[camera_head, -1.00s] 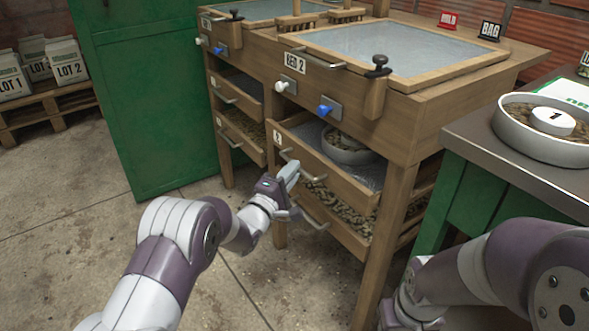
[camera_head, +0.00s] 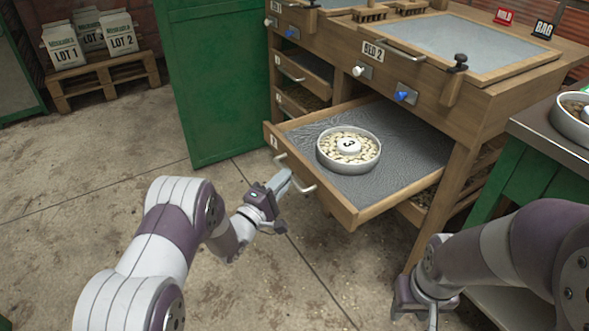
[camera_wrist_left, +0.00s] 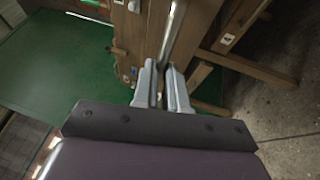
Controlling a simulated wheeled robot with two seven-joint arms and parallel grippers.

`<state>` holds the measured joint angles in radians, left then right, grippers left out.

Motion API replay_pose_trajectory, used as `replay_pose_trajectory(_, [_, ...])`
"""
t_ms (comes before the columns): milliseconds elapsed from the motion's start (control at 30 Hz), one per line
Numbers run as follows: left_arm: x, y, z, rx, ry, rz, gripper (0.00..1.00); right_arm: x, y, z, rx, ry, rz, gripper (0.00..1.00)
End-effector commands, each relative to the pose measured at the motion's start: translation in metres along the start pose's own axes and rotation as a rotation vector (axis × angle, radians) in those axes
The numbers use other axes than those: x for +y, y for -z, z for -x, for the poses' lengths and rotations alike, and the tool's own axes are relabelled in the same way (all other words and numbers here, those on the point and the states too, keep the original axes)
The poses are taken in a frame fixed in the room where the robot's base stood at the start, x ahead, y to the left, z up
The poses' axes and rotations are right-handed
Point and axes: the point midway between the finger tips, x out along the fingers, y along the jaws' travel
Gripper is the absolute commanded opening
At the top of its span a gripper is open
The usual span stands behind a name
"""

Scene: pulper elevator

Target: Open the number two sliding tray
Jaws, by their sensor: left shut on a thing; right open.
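The sliding tray (camera_head: 405,145) under the bed labelled BED 2 (camera_head: 373,51) is pulled far out, with its mesh floor exposed. A small plate on its front corner is too small to read surely. A round pan of pale beans (camera_head: 325,158) with a disc marked 3 (camera_head: 348,146) sits on it. My left gripper (camera_head: 287,179) is shut on the tray's metal handle (camera_head: 308,187) at the handle's left part. In the left wrist view, the handle bar (camera_wrist_left: 173,32) runs between the fingertips (camera_wrist_left: 162,88). My right gripper (camera_head: 425,308) is open and empty at the lower right.
Another tray front (camera_head: 303,76) stays in the frame at left. A green cabinet (camera_head: 215,80) stands behind my left arm. A green-legged metal table (camera_head: 545,125) with a pan (camera_head: 572,122) is at right. The floor before the tray is clear.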

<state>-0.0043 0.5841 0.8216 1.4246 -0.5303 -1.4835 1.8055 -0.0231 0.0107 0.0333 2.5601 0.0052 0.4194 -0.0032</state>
Motion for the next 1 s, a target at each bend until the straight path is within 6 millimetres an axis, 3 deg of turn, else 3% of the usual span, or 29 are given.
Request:
replay_pose_trajectory(200, [0.008, 0.011, 0.028, 0.001, 0.002, 0.001, 0.0, 0.0, 0.002, 0.016, 0.0, 0.0, 0.0, 0.43])
replay_pose_trajectory(400, [0.009, 0.017, 0.042, 0.0, 0.002, 0.001, 0.0, 0.0, 0.003, 0.02, 0.0, 0.0, 0.0, 0.43])
replay_pose_trajectory(867, [0.009, 0.018, 0.046, -0.001, 0.003, 0.001, 0.0, 0.0, 0.003, 0.021, 0.0, 0.0, 0.0, 0.43])
replay_pose_trajectory(900, [0.009, 0.018, 0.046, -0.002, 0.003, 0.001, 0.19, 0.0, 0.003, 0.021, 0.0, 0.0, 0.0, 0.43])
replay_pose_trajectory(933, [0.009, 0.018, 0.046, -0.001, 0.003, 0.001, 0.29, 0.0, 0.003, 0.021, 0.0, 0.0, 0.0, 0.43])
replay_pose_trajectory(967, [0.009, 0.018, 0.046, -0.001, 0.003, 0.001, 0.38, 0.0, 0.003, 0.021, 0.0, 0.0, 0.0, 0.43])
replay_pose_trajectory(1000, [0.009, 0.018, 0.046, -0.001, 0.002, 0.001, 0.38, 0.0, 0.003, 0.021, 0.0, 0.0, 0.0, 0.43])
